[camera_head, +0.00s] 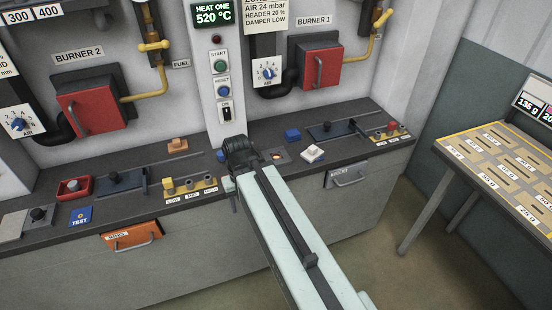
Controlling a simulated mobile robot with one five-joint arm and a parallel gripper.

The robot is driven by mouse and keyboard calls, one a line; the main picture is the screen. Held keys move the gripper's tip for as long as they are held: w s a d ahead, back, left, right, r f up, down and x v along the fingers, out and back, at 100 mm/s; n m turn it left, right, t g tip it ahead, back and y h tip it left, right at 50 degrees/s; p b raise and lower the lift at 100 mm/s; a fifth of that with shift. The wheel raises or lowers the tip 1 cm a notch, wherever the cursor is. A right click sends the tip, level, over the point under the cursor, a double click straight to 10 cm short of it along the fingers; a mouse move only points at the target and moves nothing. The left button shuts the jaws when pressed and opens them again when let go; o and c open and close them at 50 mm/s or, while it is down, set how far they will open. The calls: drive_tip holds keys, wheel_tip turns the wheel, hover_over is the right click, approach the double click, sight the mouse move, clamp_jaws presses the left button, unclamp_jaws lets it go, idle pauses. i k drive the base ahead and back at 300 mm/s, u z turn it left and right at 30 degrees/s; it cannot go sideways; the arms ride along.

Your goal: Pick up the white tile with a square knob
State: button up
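The white tile with a knob (312,154) lies on the dark counter top, right of centre. Its knob looks square and white, and nothing covers it. My gripper (237,148) is at the far end of my pale arm, over the counter to the left of the white tile and apart from it. The gripper is dark and seen from behind, so its fingertips are hidden and I cannot tell whether it is open or holds anything.
An orange knobbed tile (177,146) and a blue block (292,134) are on the counter. A black slide unit (333,130) stands behind the white tile. A labelled table (500,165) stands at right.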

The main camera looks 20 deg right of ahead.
sight(313, 153)
drive_tip(key=u, duration=2.1)
drive_tip(key=k, duration=1.1)
drive_tip(key=z, duration=0.6)
drive_tip(key=i, duration=1)
drive_tip(key=u, duration=0.05)
